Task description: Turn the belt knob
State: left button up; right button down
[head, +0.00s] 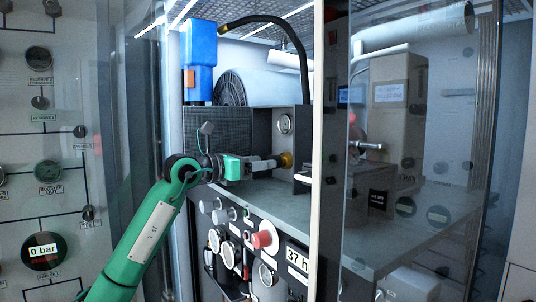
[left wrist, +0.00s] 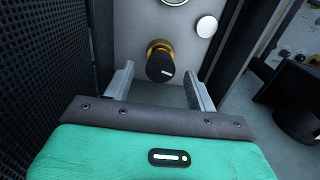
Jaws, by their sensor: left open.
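The knob (left wrist: 160,66) shows in the left wrist view as a black cap with a pale mark and a yellow collar, on a grey panel. In the head view the yellow collar (head: 287,160) shows at the tip of my left gripper. My left gripper (left wrist: 158,84) is open, with one finger on each side below the knob in the wrist view. The knob sits between the fingers' lines, and I see no contact. In the head view my left gripper (head: 277,163) reaches right into the recess of the cabinet. My right gripper is not in view.
A round gauge (head: 285,124) sits above the knob. A grey shelf (head: 275,192) lies below, over a front panel with a red knob (head: 264,239) and several dials. A glass door edge (head: 331,200) stands to the right. A perforated wall (left wrist: 50,60) is close on the left.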

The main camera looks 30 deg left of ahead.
aim_at(277, 157)
pick_arm(q)
jog(key=shift+r+p+x, duration=0.2)
jog(key=shift+p+x, duration=0.1)
jog(key=shift+x, duration=0.65)
jog(key=shift+w+d+f, duration=0.2)
jog(key=shift+w+d, duration=0.05)
jog(key=shift+w, duration=0.2)
jog(key=c, duration=1)
jog(key=shift+n, duration=1.4)
jog(key=o, duration=1)
